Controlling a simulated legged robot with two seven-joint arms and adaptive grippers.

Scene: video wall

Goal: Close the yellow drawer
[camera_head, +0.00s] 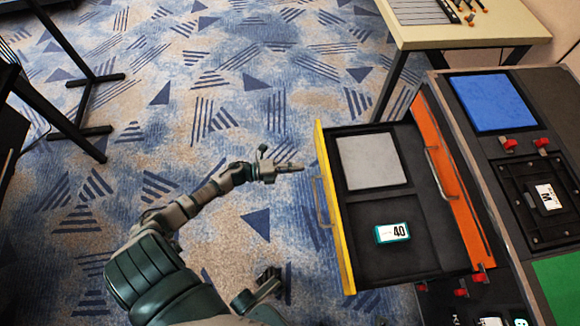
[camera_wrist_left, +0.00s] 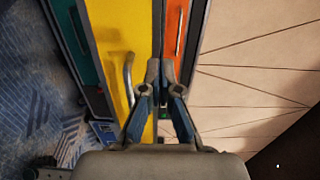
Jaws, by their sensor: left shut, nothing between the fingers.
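The yellow drawer (camera_head: 334,207) is pulled out of the cabinet, with its yellow front towards the left and a metal handle (camera_head: 320,201) on it. My left gripper (camera_head: 300,167) is shut and empty, its tips just left of the yellow front, near the handle's upper end. Whether it touches is unclear. In the left wrist view, the shut fingertips (camera_wrist_left: 153,68) lie over the right part of the yellow front (camera_wrist_left: 112,30), right of its handle (camera_wrist_left: 128,75).
Inside the drawer lie a grey square panel (camera_head: 371,161) and a teal box marked 40 (camera_head: 392,233). An orange drawer front (camera_head: 450,165) stands behind. A blue panel (camera_head: 492,102) is on the cabinet top. A table (camera_head: 470,35) stands at the back. Carpet left of the drawer is mostly free.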

